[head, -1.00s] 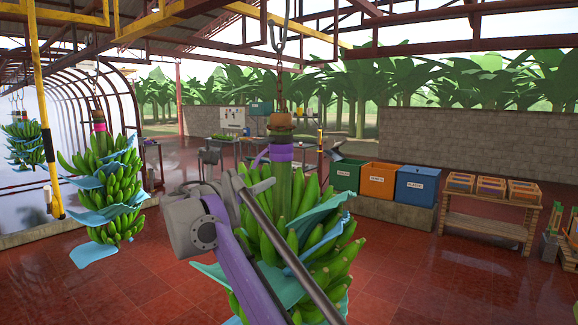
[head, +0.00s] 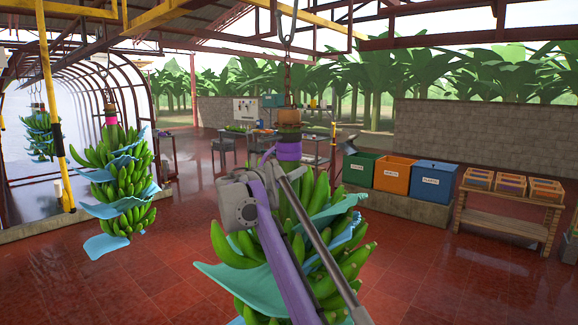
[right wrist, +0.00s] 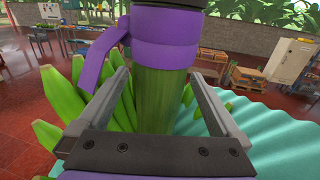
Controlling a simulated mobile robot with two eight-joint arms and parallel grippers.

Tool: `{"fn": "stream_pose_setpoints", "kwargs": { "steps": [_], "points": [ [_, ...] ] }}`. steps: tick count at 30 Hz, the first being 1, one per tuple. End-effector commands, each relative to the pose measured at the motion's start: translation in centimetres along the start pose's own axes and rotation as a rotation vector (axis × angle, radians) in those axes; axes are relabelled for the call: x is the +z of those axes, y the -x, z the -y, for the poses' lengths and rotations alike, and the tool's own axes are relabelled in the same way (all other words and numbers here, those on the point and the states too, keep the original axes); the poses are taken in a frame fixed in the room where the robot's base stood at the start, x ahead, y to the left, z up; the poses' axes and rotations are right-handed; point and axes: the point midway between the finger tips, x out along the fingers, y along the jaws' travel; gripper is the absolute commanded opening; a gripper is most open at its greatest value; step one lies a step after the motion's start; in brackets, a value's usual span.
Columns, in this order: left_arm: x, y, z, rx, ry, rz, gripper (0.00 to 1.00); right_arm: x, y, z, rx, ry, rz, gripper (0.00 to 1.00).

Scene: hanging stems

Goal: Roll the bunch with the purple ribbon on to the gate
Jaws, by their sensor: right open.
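The bunch with the purple ribbon (head: 288,151) hangs upright from a chain and hook in the middle of the head view, green bananas (head: 322,190) with blue sheets between the hands. In the right wrist view the ribbon (right wrist: 165,45) wraps the thick green stem (right wrist: 158,98), with a loose end at left. My right gripper (right wrist: 160,78) is open, its two fingers on either side of the stem just under the ribbon, with gaps showing. In the head view my right arm covers part of the bunch. My left gripper is not in view. I cannot tell which part is the gate.
Another bunch (head: 118,175) with a pink ribbon hangs at left, near a yellow post (head: 52,95). Green (head: 360,168), orange (head: 393,178) and blue (head: 433,183) bins stand on a low wall at right. A wooden bench (head: 505,215) holds crates. Red floor between is clear.

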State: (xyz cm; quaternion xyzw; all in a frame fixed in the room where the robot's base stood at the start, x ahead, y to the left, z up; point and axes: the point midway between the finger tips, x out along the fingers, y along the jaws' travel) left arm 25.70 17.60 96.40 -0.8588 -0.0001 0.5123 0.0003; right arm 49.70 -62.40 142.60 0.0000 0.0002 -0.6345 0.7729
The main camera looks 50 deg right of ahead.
Motion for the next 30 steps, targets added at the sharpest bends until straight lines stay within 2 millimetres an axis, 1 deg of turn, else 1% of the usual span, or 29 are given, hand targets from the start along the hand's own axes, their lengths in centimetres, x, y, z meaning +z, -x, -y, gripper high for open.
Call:
{"fn": "stream_pose_setpoints", "kwargs": {
  "steps": [1, 6, 14, 17, 21, 29, 30],
  "points": [
    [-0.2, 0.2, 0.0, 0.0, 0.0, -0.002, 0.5, 0.1, -0.6, 0.0, -0.002, -0.001, 0.0, 1.0],
    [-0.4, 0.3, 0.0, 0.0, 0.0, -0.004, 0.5, 0.0, -1.6, 0.0, 0.0, 0.0, 0.0, 1.0],
    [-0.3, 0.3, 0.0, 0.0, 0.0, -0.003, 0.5, -0.1, -1.7, 0.0, 0.0, 0.0, 0.0, 1.0],
    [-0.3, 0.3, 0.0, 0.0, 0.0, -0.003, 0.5, 0.0, -1.7, 0.0, 0.0, 0.0, 0.0, 0.84],
    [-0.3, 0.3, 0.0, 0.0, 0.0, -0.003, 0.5, 0.0, -1.7, 0.0, 0.0, 0.0, 0.0, 0.59],
    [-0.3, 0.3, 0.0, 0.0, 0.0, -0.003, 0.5, 0.0, -1.7, 0.0, 0.0, 0.0, 0.0, 0.12],
    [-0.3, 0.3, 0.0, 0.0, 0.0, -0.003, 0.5, 0.0, -1.7, 0.0, 0.0, 0.0, 0.0, 0.05]
  ]
}}
